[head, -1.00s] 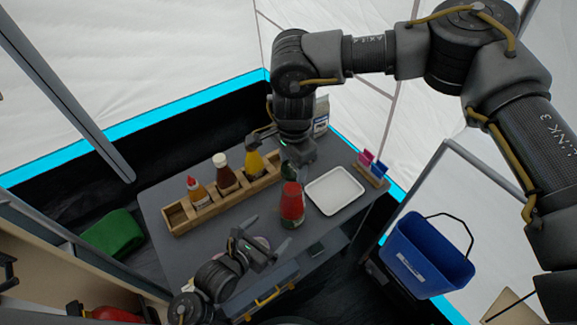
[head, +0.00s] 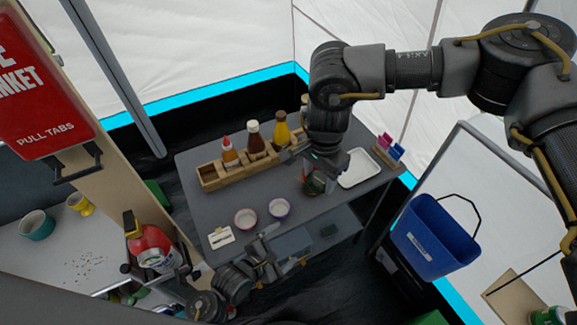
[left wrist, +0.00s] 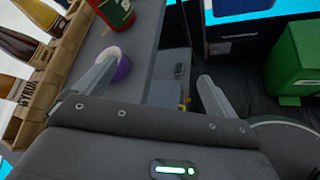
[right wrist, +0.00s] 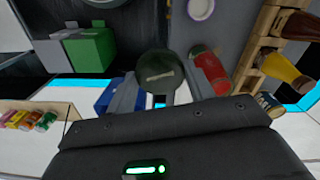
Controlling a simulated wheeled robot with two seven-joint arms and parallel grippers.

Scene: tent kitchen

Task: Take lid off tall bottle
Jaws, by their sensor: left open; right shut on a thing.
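A red bottle with green on it (right wrist: 208,72) stands on the grey table in the right wrist view. It also shows at the top of the left wrist view (left wrist: 117,10); in the head view my right gripper mostly covers it. My right gripper (head: 322,176) is shut on a dark green round lid-like thing (right wrist: 160,75) with a pale bar mark on top. I cannot tell what is below this round thing. My left gripper (head: 283,252) is open and empty at the table's front edge, lower than the right and apart from the bottle.
A wooden rack (head: 212,178) holds several sauce bottles along the back of the table. A white tray (head: 360,167) lies right of my right gripper. Two small bowls, one reddish (head: 245,218) and one purple (head: 279,208), sit near the front. A blue bucket (head: 430,238) stands at right.

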